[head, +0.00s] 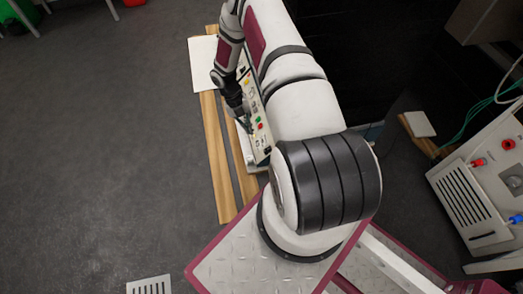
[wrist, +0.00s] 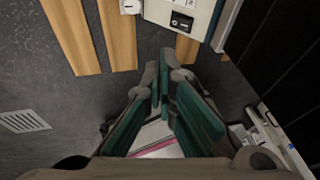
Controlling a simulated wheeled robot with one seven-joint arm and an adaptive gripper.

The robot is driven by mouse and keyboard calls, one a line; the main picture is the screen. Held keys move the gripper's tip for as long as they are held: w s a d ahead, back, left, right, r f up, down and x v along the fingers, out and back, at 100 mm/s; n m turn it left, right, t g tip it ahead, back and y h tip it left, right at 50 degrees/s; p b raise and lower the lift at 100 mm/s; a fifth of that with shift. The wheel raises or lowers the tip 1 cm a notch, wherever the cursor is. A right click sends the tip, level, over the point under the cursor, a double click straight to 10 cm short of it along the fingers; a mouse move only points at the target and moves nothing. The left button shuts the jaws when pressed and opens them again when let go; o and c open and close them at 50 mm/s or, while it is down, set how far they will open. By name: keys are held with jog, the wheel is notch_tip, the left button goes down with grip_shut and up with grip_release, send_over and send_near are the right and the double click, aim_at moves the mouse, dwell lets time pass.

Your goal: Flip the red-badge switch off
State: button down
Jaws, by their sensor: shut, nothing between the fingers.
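A narrow control panel (head: 263,147) with small coloured badges stands behind my arm in the head view. A small red badge (head: 258,126) shows on it, near a green one. Its switch is too small to read. My gripper (head: 243,122) is beside the panel's left edge, near the badges; I cannot tell if it touches. In the wrist view my gripper (wrist: 161,72) is shut and empty, with green finger pads. Above the fingertips is the lower part of a pale box (wrist: 160,12) with a dark rectangular part (wrist: 182,22). No red badge shows there.
The panel's unit stands on wooden planks (head: 215,150) on the grey floor. My arm covers part of it. Another white unit (head: 460,205) with red knobs and cables is at the right. Dark cabinets (head: 370,50) stand behind. The floor at left is mostly clear.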

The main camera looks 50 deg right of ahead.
jog(key=shift+f, duration=0.1)
jog(key=b+x, duration=0.1)
jog(key=x, duration=0.3)
jog(key=b+x, duration=0.2)
jog(key=x, duration=0.2)
jog(key=d+b+x, duration=0.1)
jog(key=b+x, duration=0.1)
jog(key=x, duration=0.2)
jog(key=shift+s+f, duration=0.15)
jog(key=shift+s+d+f+b, duration=0.25)
jog(key=shift+d+f+b, duration=0.1)
jog(key=shift+d+f, duration=0.15)
